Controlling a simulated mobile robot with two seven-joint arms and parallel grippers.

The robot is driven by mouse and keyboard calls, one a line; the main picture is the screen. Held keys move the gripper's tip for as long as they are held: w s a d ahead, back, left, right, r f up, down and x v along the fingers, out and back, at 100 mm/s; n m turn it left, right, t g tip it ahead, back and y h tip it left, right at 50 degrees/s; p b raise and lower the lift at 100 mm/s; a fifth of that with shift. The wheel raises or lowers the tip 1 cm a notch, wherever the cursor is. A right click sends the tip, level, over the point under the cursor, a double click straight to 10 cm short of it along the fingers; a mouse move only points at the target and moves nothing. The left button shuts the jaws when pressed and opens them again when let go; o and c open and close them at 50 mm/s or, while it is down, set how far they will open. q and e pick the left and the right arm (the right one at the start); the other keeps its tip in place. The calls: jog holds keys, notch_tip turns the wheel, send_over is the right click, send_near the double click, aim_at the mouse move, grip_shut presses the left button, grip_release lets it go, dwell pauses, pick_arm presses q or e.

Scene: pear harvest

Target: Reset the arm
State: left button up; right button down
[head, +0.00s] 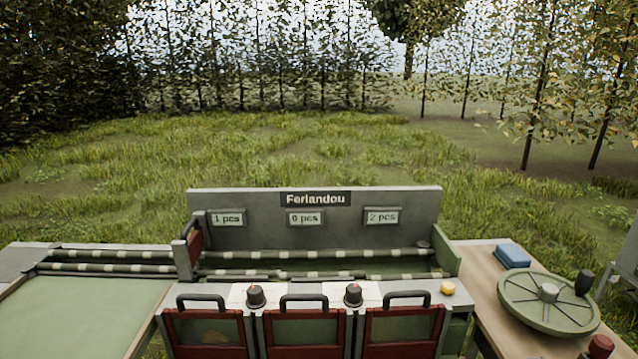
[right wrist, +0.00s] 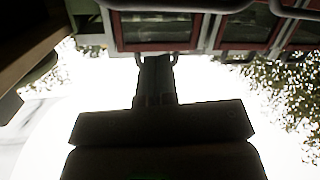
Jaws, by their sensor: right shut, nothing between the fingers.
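My right gripper (right wrist: 156,62) shows as a dark shape in the middle of the right wrist view. Its fingers are together with nothing between them. It points toward the front of the sorting machine, just below a red-framed door (right wrist: 155,47). I cannot tell whether it touches the machine. Neither gripper shows clearly in the head view, and my left gripper is in no view.
The grey machine (head: 240,204) has three displays reading 1, 0 and 2 pcs, rollers (head: 310,254) and red-framed doors (head: 305,335). A green tray surface (head: 85,310) lies left. A handwheel (head: 545,300), blue block (head: 512,256) and red knob (head: 600,346) are right.

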jog(key=s+d+f+m+g+h, duration=0.1)
jog(key=s+d+f+g, duration=0.1)
jog(key=s+f, duration=0.4)
jog(key=s+d+f+m+g+h, duration=0.2)
jog(key=s+f, duration=0.4)
jog(key=s, duration=0.6)
jog(key=shift+s+d+f+m, duration=0.25)
jog(key=shift+s+d+m, duration=0.05)
jog(key=shift+d, duration=0.25)
